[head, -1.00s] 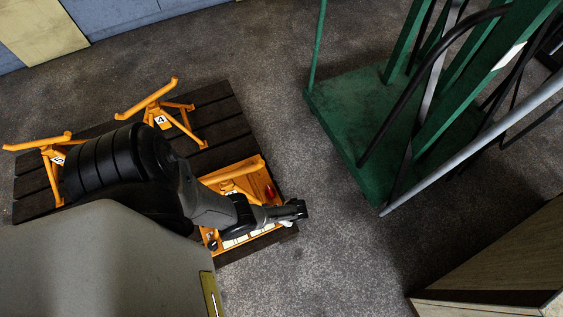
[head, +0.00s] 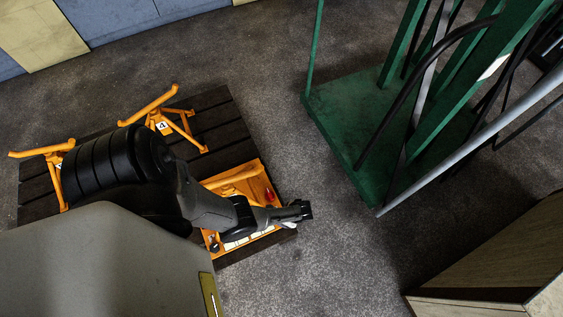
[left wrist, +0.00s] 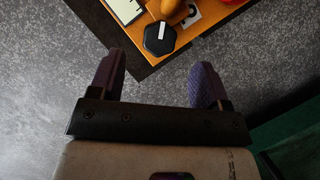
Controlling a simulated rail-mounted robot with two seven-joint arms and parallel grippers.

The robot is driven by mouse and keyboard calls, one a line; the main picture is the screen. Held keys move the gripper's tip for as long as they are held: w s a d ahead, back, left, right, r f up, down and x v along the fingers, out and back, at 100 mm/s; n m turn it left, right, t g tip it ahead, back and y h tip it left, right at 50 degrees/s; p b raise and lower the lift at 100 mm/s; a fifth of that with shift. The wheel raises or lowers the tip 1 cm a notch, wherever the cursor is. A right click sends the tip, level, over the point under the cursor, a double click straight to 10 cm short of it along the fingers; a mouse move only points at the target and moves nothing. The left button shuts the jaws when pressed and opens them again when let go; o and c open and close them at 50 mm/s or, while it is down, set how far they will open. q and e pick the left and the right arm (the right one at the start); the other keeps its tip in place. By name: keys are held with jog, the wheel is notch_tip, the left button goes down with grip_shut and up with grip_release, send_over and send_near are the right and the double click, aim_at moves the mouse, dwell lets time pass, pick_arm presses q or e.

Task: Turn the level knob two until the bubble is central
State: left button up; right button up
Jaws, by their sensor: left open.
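A black hexagonal knob (left wrist: 160,38) with a white pointer mark sits on the orange trolley jack (left wrist: 215,22) in the left wrist view. Its number is not certain; a white label with a dark mark lies just right of it. My left gripper (left wrist: 157,72) is open and empty, with its fingers apart below the knob in that view and not touching it. In the head view the left gripper (head: 303,210) is at the right end of the orange jack (head: 250,178), partly covering it. I cannot make out a bubble. My right gripper is out of view.
The jack rests on a dark slatted pallet (head: 222,105) with orange stands (head: 165,118) at its far side. A green trolley (head: 350,120) with bars and hoses stands to the right. A wooden box (head: 490,265) is at lower right. Bare floor lies between them.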

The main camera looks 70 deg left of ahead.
pick_arm(q)
jog(key=p+v, duration=0.4)
jog(key=v, duration=0.4)
jog(key=shift+r+p, duration=0.2)
jog(key=shift+p, duration=0.1)
dwell(0.3)
